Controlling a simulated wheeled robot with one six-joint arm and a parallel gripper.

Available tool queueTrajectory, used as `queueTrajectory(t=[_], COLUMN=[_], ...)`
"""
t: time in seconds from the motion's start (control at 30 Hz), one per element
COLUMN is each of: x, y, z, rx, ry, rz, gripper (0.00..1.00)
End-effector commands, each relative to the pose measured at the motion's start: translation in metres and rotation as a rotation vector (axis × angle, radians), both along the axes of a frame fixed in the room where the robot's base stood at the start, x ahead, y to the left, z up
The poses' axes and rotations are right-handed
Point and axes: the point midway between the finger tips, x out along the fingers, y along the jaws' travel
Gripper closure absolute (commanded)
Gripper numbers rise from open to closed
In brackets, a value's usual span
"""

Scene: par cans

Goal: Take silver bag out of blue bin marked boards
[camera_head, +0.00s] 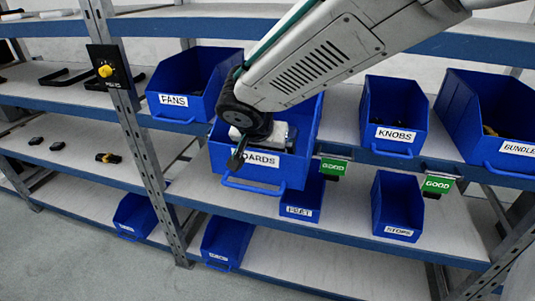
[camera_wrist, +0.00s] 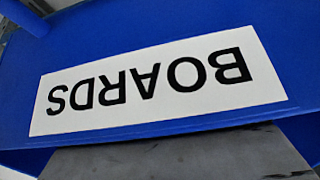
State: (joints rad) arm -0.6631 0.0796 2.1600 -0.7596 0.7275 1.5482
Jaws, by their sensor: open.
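The blue bin marked boards (camera_head: 217,160) stands on the middle shelf, and its label fills much of the wrist view (camera_wrist: 160,85), upside down. A pale silver object, which looks like the silver bag (camera_head: 282,137), lies inside the bin, partly hidden by my wrist. A grey surface shows past the bin's rim at the bottom of the wrist view; I cannot tell for sure that it is the bag. My gripper (camera_head: 236,161) is at the bin's front, by the left end of the label. It is open and holds nothing that I can see.
A fans bin (camera_head: 173,100) stands to the left and a knobs bin (camera_head: 395,134) to the right, with a bundles bin (camera_head: 516,149) farther right. Smaller blue bins stand on lower shelves. A metal upright (camera_head: 140,140) is left of the boards bin.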

Motion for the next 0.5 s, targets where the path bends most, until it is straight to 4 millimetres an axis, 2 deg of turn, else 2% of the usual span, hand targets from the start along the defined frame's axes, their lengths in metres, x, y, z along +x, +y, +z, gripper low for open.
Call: queueTrajectory(t=[0.07, 0.1, 0.2, 0.5], x=[-0.0002, -0.0002, -0.0002, 0.0000], y=[0.0001, 0.0001, 0.0001, 0.0001], z=[0.0003, 0.0003, 0.0003, 0.0020], rx=[0.000, 0.000, 0.000, 0.000], ry=[0.000, 0.000, 0.000, -0.001], rz=[0.000, 0.000, 0.000, 0.000], gripper=[0.00, 0.06, 0.33, 0.34])
